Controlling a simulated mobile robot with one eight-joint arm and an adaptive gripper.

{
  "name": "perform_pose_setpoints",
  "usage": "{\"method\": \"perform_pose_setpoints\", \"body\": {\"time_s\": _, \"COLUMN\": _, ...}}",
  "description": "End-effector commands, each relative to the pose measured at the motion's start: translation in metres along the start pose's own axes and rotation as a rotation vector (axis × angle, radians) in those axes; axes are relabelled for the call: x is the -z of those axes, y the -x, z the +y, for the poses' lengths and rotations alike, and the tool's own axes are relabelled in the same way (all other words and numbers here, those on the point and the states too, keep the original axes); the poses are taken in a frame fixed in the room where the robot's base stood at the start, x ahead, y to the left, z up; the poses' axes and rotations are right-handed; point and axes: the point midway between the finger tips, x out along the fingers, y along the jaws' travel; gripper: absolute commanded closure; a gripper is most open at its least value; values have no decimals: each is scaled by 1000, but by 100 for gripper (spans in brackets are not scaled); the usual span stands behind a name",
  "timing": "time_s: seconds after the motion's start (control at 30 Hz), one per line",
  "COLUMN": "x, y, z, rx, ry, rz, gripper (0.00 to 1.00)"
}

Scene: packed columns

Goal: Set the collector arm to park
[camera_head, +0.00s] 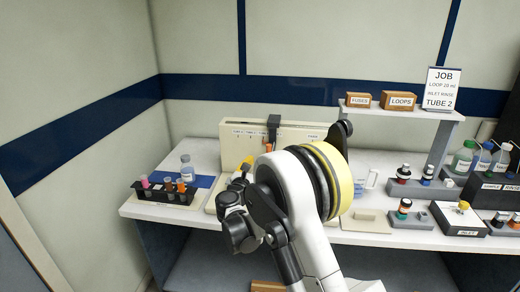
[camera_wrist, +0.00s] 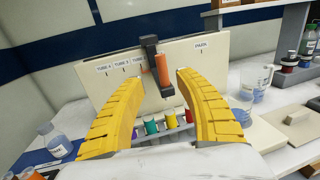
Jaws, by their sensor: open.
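The collector (camera_wrist: 108,90) is a cream upright panel with several TUBE labels at left and a PARK label (camera_wrist: 201,45) at right. Its black collector arm (camera_wrist: 150,48) hangs over the panel's top edge, right of the readable tube labels and left of PARK. An orange handle (camera_wrist: 162,69) is on the arm's front; the arm also shows in the head view (camera_head: 273,124). My gripper (camera_wrist: 158,82) is open, its yellow fingers on either side of the handle in the picture. I see no clear contact. Coloured tubes (camera_wrist: 152,127) stand below the arm, partly hidden by my gripper.
A tube rack (camera_head: 166,192) and a bottle (camera_head: 187,168) stand at left. A shelf (camera_head: 400,112) at right carries boxes and a JOB card (camera_head: 440,90) reading TUBE 2. Beakers (camera_wrist: 257,78) and a low beige block (camera_wrist: 292,117) stand right of the collector.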

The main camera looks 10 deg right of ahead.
Motion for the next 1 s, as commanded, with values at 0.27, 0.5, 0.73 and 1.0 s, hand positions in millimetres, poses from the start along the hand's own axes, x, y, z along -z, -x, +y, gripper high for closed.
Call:
{"method": "perform_pose_setpoints", "body": {"time_s": 0.27, "x": 3, "y": -50, "z": -2, "rx": 4, "ry": -2, "rz": 1, "gripper": 59}}
{"method": "perform_pose_setpoints", "body": {"time_s": 0.5, "x": 2, "y": -90, "z": -1, "rx": 2, "ry": -4, "rz": 2, "gripper": 59}}
{"method": "perform_pose_setpoints", "body": {"time_s": 0.73, "x": 0, "y": -104, "z": -2, "rx": 2, "ry": -4, "rz": 2, "gripper": 59}}
{"method": "perform_pose_setpoints", "body": {"time_s": 1.0, "x": 0, "y": -104, "z": -1, "rx": 2, "ry": -5, "rz": 2, "gripper": 72}}
